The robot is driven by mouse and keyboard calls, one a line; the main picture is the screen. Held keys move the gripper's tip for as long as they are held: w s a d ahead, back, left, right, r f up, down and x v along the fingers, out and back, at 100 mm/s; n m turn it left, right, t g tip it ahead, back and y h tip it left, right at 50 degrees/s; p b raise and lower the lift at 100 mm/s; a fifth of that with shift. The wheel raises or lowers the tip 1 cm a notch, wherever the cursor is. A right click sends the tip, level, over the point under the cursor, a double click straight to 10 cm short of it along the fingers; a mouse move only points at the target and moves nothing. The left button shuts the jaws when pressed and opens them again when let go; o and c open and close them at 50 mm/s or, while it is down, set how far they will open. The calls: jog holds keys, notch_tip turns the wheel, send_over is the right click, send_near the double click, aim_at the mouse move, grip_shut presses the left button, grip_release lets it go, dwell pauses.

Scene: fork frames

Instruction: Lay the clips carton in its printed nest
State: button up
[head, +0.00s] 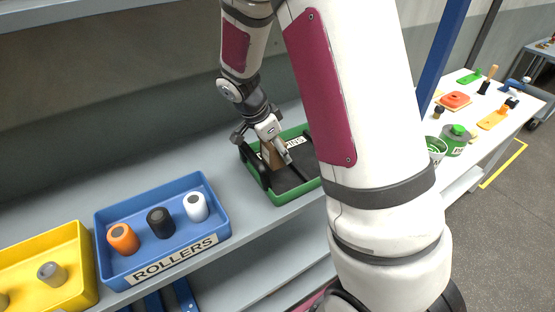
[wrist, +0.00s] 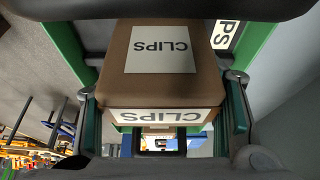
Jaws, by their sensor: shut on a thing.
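The clips carton (wrist: 162,60) is a brown box with white CLIPS labels, upside down in the wrist view. My gripper (head: 273,150) is shut on it, with a finger on each side of the box in the wrist view. In the head view the carton (head: 270,157) shows as a small brown patch below my gripper, over the left part of the green tray (head: 284,201). The tray has a dark insert (head: 296,174) and a white label. The printed nest cannot be made out, and whether the carton touches the insert cannot be told.
A blue ROLLERS tray (head: 172,257) with orange, black and white rollers stands left of the green tray on the grey shelf. A yellow tray (head: 75,260) is further left. My arm hides the green tray's right end. A white table (head: 487,135) with tools is at right.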

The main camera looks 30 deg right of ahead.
aim_at(277, 161)
jog(key=shift+f+p, duration=0.3)
jog(key=shift+f, duration=1.75)
jog(key=shift+f, duration=0.2)
jog(key=o, duration=1.3)
jog(key=shift+c, duration=0.2)
